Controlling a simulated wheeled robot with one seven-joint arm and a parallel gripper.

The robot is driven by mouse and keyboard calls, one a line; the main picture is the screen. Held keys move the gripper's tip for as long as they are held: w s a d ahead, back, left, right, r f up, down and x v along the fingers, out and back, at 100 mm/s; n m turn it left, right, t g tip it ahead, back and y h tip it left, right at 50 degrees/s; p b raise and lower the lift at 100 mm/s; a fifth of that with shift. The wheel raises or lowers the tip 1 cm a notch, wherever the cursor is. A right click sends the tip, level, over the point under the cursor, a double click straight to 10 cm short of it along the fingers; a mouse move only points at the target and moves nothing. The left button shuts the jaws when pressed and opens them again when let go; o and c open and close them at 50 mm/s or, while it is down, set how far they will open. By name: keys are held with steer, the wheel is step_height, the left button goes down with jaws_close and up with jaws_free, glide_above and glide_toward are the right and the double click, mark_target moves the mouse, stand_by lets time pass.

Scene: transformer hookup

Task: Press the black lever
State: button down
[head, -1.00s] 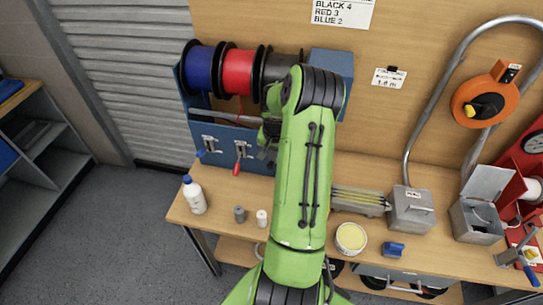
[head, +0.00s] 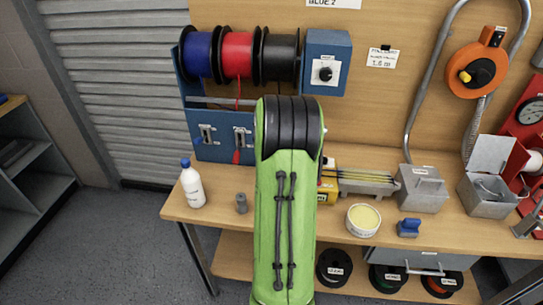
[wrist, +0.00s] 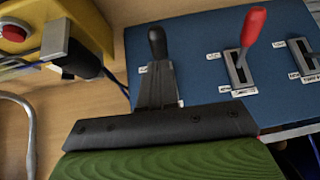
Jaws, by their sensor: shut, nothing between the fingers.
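The black lever (wrist: 157,40) stands up from the blue panel (wrist: 200,55) in the wrist view, with its rounded knob on top. My gripper (wrist: 156,68) is shut and empty, its narrow fingertips lined up just in front of this lever. They hide its lower shaft and slot, and I cannot tell whether they touch it. The red-handled lever (wrist: 250,30) stands to its right in its own slot. In the head view my green arm hides the gripper and black lever; the red lever (head: 238,156) hangs below its slot.
A yellow box with a red button (wrist: 14,33) and a grey metal tube (wrist: 20,115) lie left in the wrist view. In the head view, blue, red and black spools (head: 281,58) sit above the panel. A white bottle (head: 191,185) stands on the bench (head: 222,215).

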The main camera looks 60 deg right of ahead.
steer(key=shift+a+f+b, duration=0.15)
steer(key=shift+f+b, duration=0.55)
steer(key=shift+b, duration=0.1)
steer(key=shift+a+f+b, duration=0.1)
steer(key=shift+f+b, duration=0.55)
steer(key=shift+b, duration=0.15)
